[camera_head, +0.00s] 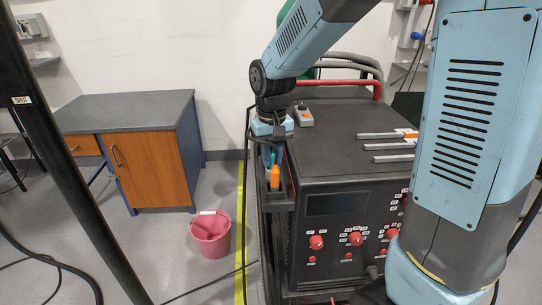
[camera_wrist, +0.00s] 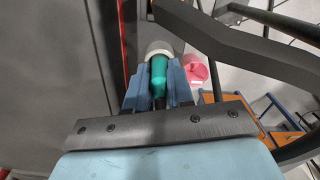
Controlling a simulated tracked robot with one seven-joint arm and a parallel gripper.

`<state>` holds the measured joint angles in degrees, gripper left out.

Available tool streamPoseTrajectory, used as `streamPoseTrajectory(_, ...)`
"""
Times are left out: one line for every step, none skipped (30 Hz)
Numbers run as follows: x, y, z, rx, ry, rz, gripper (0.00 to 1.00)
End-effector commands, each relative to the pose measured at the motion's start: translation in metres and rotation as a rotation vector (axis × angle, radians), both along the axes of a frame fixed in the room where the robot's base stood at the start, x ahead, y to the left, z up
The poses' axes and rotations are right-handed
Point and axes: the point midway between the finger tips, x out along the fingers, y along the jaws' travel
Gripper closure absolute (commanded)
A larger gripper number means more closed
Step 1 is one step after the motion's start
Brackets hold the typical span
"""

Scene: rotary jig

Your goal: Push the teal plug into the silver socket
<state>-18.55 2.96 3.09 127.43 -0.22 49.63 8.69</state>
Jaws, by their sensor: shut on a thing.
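The teal plug (camera_wrist: 158,76) is between the two blue fingers of my gripper (camera_wrist: 157,82) in the wrist view, and the fingers are shut on it. A pale round ring (camera_wrist: 158,47) shows at the plug's far end. I cannot tell whether it is the silver socket or part of the plug. In the head view my gripper (camera_head: 271,150) points down at the left edge of the black cabinet, with a little teal showing by it. No silver socket can be made out for certain there.
An orange-handled item (camera_head: 274,178) stands in a dark side holder just below my gripper. The black cabinet (camera_head: 350,130) has red knobs in front and metal bars on top. A pink bucket (camera_head: 211,236) and a desk (camera_head: 125,110) stand to the left.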

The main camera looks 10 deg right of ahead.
Motion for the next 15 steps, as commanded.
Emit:
streamPoseTrajectory(0.0000, -0.0001, -0.0001, 0.000, 0.000, 0.000, 1.00)
streamPoseTrajectory(0.0000, -0.0002, -0.0005, 0.000, 0.000, 0.000, 1.00)
streamPoseTrajectory(0.0000, -0.0002, -0.0014, 0.000, 0.001, 0.000, 1.00)
streamPoseTrajectory(0.0000, -0.0002, -0.0022, 0.000, 0.001, 0.000, 1.00)
streamPoseTrajectory(0.0000, -0.0002, -0.0018, 0.000, 0.001, 0.000, 0.75)
streamPoseTrajectory(0.0001, -0.0003, -0.0017, 0.000, 0.000, -0.001, 0.71)
streamPoseTrajectory(0.0001, -0.0003, -0.0017, 0.000, 0.000, -0.001, 0.68)
streamPoseTrajectory(0.0001, -0.0003, -0.0017, 0.000, 0.000, -0.001, 0.66)
streamPoseTrajectory(0.0001, -0.0004, -0.0016, 0.000, 0.000, -0.001, 0.62)
streamPoseTrajectory(0.0001, -0.0004, -0.0016, 0.000, 0.000, -0.001, 0.59)
streamPoseTrajectory(0.0001, -0.0004, -0.0016, 0.000, 0.000, -0.001, 0.56)
streamPoseTrajectory(0.0001, -0.0005, -0.0016, 0.000, 0.000, -0.001, 0.52)
streamPoseTrajectory(0.0001, -0.0005, -0.0016, 0.000, 0.000, -0.001, 0.52)
streamPoseTrajectory(0.0001, -0.0005, -0.0016, 0.000, 0.000, -0.001, 0.52)
streamPoseTrajectory(0.0001, -0.0006, -0.0016, 0.000, 0.000, -0.001, 0.52)
